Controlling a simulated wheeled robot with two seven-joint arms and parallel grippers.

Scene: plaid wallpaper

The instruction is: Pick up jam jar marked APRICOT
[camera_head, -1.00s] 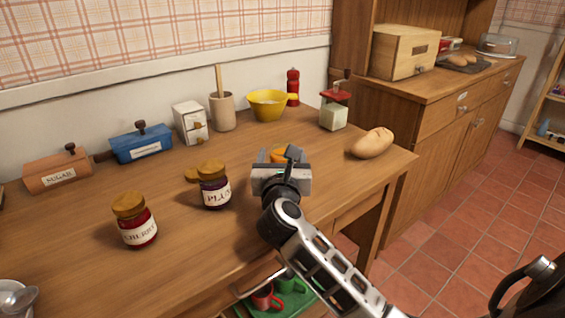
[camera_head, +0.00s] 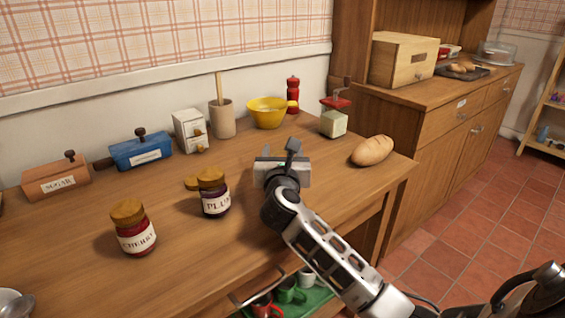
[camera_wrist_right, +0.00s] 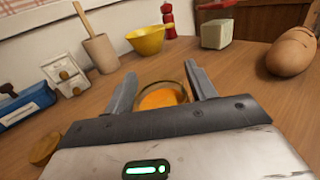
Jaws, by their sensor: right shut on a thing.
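My right gripper (camera_head: 284,163) is over the table near its front right. In the right wrist view its two fingers (camera_wrist_right: 162,86) stand on either side of an open glass jar with orange contents (camera_wrist_right: 160,97), and they are shut on it. The jar's label is not visible, and the gripper hides the jar in the head view. A jar marked PLUM (camera_head: 214,194) stands to the left of the gripper. A jar marked CHERRY (camera_head: 134,232) stands further left; both have wooden-looking lids. My left gripper is not in view.
A loose round lid (camera_head: 192,183) lies behind the PLUM jar. A bread loaf (camera_head: 372,151) lies right of the gripper. A yellow bowl (camera_head: 267,113), a red mill (camera_head: 292,95) and a red-topped grinder (camera_head: 334,122) stand behind. The table (camera_head: 235,255) is clear in front.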

